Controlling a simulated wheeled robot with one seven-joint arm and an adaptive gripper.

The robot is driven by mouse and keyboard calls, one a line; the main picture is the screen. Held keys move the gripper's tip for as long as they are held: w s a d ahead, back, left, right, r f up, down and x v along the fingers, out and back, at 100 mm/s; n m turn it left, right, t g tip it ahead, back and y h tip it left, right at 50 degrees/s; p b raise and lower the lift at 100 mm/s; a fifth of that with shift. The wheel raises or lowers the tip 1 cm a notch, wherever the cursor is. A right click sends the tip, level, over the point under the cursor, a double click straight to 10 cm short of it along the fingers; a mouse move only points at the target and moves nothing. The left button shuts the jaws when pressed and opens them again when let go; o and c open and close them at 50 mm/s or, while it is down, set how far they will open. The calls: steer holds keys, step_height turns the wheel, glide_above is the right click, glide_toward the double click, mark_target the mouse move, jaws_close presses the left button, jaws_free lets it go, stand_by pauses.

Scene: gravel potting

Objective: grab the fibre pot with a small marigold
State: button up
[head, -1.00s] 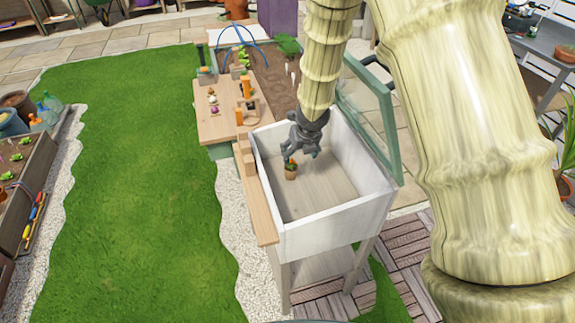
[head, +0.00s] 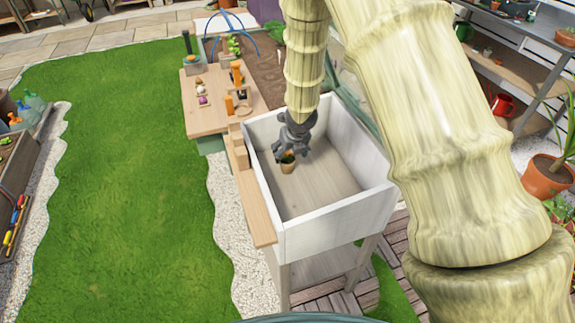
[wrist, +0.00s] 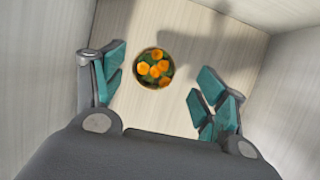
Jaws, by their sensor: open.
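The fibre pot with a small marigold (head: 287,163) stands upright on the floor of a raised white wooden box. In the wrist view the marigold (wrist: 153,68) shows from above, with orange blooms and dark green leaves in a round rim. My gripper (head: 285,152) is inside the box, just above and behind the pot in the head view. In the wrist view my gripper (wrist: 160,90) has its teal-padded fingers spread wide apart, with the pot between and slightly beyond them. The fingers do not appear to touch the pot. The gripper partly covers the flower in the head view.
The white box (head: 335,222) has walls on all sides, close to my gripper. A wooden ledge (head: 247,195) with small blocks runs along its left. A potting board (head: 210,110) with small items lies behind. The box floor right of the pot is clear.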

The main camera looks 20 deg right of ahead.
mark_target(287, 156)
steer(key=shift+a+x, duration=0.1)
steer(key=shift+x, duration=1.5)
steer(key=shift+a+x, duration=0.15)
steer(key=shift+x, duration=1.45)
steer(key=shift+c, duration=0.4)
steer(key=c, duration=1)
